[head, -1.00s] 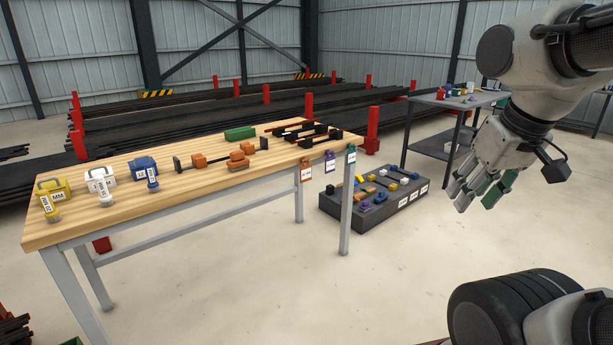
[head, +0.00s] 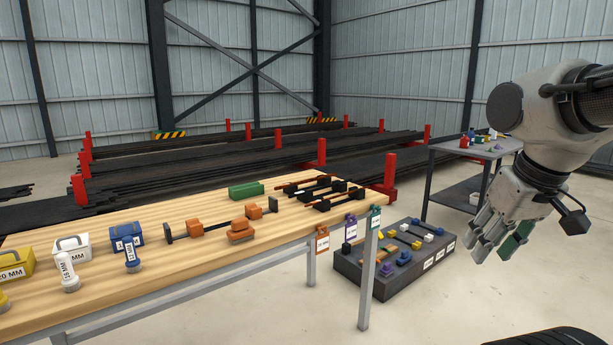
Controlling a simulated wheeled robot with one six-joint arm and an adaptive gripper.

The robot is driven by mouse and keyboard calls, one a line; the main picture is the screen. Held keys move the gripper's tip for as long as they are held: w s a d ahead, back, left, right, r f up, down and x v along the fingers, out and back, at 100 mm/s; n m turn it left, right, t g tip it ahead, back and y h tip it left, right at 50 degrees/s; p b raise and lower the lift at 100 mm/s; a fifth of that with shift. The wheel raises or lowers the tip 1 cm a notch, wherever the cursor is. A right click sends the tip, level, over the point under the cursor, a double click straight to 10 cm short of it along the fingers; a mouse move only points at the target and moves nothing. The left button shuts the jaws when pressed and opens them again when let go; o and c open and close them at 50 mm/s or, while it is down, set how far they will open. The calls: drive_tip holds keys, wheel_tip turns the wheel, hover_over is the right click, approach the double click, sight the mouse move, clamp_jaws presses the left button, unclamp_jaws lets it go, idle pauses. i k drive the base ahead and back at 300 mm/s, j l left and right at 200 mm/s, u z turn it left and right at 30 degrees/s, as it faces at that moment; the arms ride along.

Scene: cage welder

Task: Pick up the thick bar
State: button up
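Several dark bars with black end blocks (head: 338,199) lie at the far right end of the wooden table (head: 115,270); some have red-brown or pale shafts. A longer dark bar with orange blocks (head: 196,228) lies across the table's middle. I cannot tell by thickness which one is the thick bar. My gripper (head: 502,236) hangs in the air at the right, clear of the table and pointing down-left.
A green box (head: 246,190), an orange block (head: 240,232) and a blue case (head: 126,236) stand on the table. A dark low crate (head: 392,277) of parts and a grey side table (head: 470,148) stand to the right. Floor between is clear.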

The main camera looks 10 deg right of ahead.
sight(285, 186)
drive_tip(key=i+l, duration=0.1)
drive_tip(key=i, duration=0.85)
drive_tip(key=i+l, duration=0.1)
drive_tip(key=i, duration=0.85)
drive_tip(key=i+l+u, duration=0.2)
drive_tip(key=l+u, duration=0.15)
drive_tip(key=l, duration=0.25)
drive_tip(key=i+l+u, duration=0.1)
drive_tip(key=l+u, duration=0.2)
drive_tip(key=l, duration=0.35)
drive_tip(key=l+u, duration=0.35)
drive_tip(key=l, duration=0.3)
drive_tip(key=i, duration=0.05)
